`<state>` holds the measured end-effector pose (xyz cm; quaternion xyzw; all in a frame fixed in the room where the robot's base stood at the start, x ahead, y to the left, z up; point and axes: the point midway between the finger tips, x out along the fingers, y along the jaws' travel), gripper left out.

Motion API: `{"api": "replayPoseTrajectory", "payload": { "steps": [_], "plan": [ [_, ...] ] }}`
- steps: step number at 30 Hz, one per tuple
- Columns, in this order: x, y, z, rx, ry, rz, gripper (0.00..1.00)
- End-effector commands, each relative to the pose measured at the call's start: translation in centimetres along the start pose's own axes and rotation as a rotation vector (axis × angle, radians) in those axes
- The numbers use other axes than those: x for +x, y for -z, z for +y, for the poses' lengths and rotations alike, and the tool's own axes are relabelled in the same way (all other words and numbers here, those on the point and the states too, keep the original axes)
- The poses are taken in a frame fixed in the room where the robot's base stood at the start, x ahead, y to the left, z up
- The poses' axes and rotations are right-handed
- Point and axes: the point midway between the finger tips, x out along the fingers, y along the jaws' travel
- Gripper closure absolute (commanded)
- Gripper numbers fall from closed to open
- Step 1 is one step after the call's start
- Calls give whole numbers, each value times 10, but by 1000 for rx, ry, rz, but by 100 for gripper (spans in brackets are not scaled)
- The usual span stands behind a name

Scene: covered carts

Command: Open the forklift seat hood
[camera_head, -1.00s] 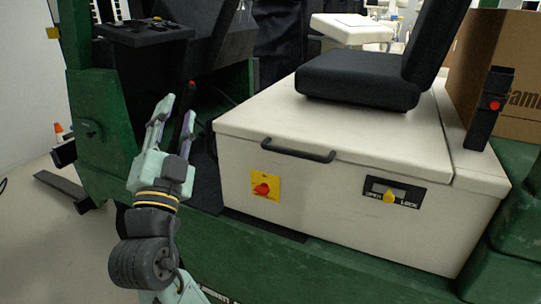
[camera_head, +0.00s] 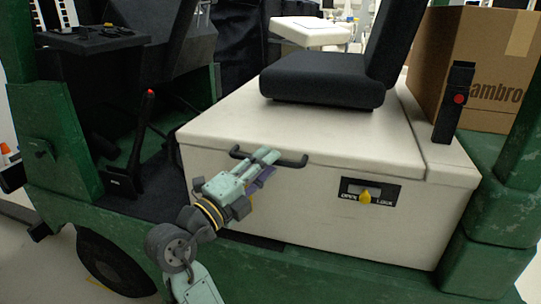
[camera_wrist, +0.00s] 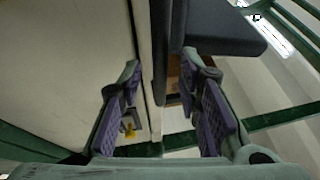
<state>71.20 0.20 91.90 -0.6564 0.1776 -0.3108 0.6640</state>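The forklift seat hood (camera_head: 230,120) is a cream-white box lid with the black seat (camera_head: 325,78) on top, and it looks closed. Its black handle (camera_head: 295,162) is on the upper front edge. My gripper (camera_head: 270,163) is at the handle's left-middle part in the head view and hides some of it. In the wrist view my gripper (camera_wrist: 165,85) has its purple-padded fingers wide apart, with a dark bar that looks like the handle (camera_wrist: 158,60) between them. Contact cannot be told. A yellow OPEN/LOCK knob (camera_head: 364,197) is on the front panel; its setting is unclear.
A cardboard box (camera_head: 490,60) stands behind the hood at the right. A black post with a red button (camera_head: 455,100) rises near it. A black lever with a red tip (camera_head: 142,140) stands left of the hood. Green forklift bodywork (camera_head: 330,270) runs along the front.

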Motion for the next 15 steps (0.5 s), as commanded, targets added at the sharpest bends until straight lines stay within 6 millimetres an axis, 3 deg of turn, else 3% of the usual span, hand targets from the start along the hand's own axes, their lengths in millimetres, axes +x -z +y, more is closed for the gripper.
{"api": "replayPoseTrajectory", "payload": {
  "steps": [6,15],
  "plan": [
    [20,0,-1,-1,1,1,69],
    [22,0,0,-1,1,-1,69]
  ]
}}
